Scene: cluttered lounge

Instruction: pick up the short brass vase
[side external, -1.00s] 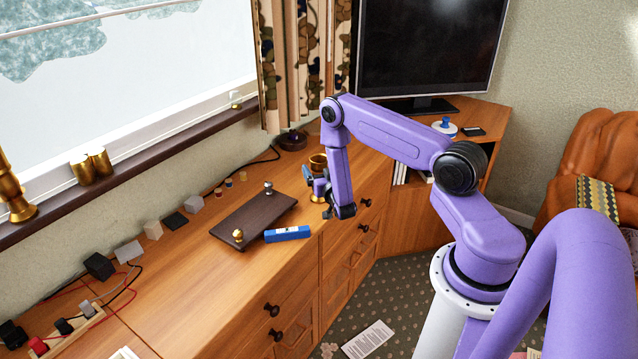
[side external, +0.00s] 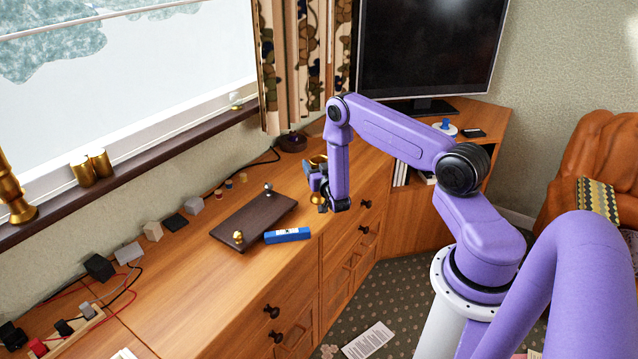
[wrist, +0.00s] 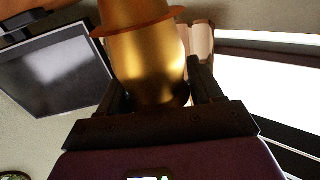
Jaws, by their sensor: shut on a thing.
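The short brass vase (wrist: 150,65) fills the middle of the wrist view, with its flared rim toward the top of the picture. My gripper (wrist: 157,90) is shut on it, one dark finger on each side of the rounded body. In the side external view, my gripper (side external: 319,182) is over the right front part of the wooden cabinet top. Brass parts of the vase (side external: 316,198) show around the fingers. The middle of the vase is hidden by the gripper. I cannot tell whether its base touches the cabinet.
A dark wooden board (side external: 253,219) with small metal knobs and a blue box (side external: 287,235) lie left of my gripper. A television (side external: 425,50) stands behind on the right. Several small blocks and cables line the wall side.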

